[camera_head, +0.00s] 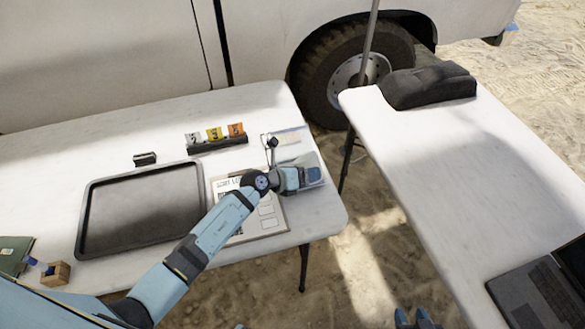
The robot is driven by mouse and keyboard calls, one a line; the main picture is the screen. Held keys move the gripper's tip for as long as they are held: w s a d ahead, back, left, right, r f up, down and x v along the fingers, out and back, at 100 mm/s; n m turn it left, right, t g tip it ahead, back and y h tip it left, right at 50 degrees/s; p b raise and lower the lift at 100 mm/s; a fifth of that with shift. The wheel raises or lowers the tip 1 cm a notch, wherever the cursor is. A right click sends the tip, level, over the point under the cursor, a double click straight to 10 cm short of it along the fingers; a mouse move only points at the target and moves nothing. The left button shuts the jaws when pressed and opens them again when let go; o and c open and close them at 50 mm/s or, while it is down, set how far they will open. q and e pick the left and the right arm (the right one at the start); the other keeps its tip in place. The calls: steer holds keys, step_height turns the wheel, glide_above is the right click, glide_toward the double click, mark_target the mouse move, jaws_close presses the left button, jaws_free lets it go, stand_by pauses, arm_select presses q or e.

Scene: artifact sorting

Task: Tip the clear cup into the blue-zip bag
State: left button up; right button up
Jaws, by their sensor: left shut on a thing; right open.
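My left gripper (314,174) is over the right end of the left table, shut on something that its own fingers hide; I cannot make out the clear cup. A flat, pale, see-through sheet, perhaps a bag (289,138), lies just behind the gripper. Another greyish, see-through patch (312,158) shows around the fingers. I cannot tell a blue zip on either. My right gripper (413,318) shows only as two blue tips, apart and empty, at the bottom edge, between the two tables.
The left table (60,150) holds a dark tray (140,210), a printed sheet (268,222), a rack of numbered cards (217,142) and a small wooden block (55,273). The right table (480,150) holds a black case (428,86) and a laptop (540,290). A gap separates the tables.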

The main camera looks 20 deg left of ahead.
arm_select(q)
steer(key=shift+f+b, duration=0.15)
steer(key=shift+b, duration=0.45)
steer(key=shift+f+n+h+b, duration=0.2)
steer(key=shift+n+h+b, duration=0.3)
steer(key=shift+b, duration=0.4)
steer(key=shift+a+r+n+h+b, duration=0.1)
steer(key=shift+r+n+h+b, duration=0.2)
steer(key=shift+r+n+b, duration=0.25)
steer(key=shift+w+a+f+n+g+h, duration=0.15)
steer(key=shift+f+n+g+h, duration=0.25)
steer(key=shift+n, duration=0.35)
stand_by(0.5)
steer(key=shift+w+a+r+n+h, duration=0.2)
steer(key=shift+a+n+h, duration=0.1)
steer(key=shift+a+n, duration=0.15)
stand_by(0.3)
steer(key=shift+w+a+r+n+p, duration=0.15)
steer(key=shift+a+n+p, duration=0.05)
steer(key=shift+n+p, duration=0.1)
steer(key=shift+w+a+r+n+h+p, duration=0.2)
steer(key=shift+r+n+h+p, duration=0.15)
steer(key=shift+n+h, duration=0.25)
stand_by(0.6)
steer(key=shift+w+a+f+n+h+b, duration=0.1)
steer(key=shift+a+f+n+h+b, duration=0.25)
steer(key=shift+f+n, duration=0.3)
stand_by(0.5)
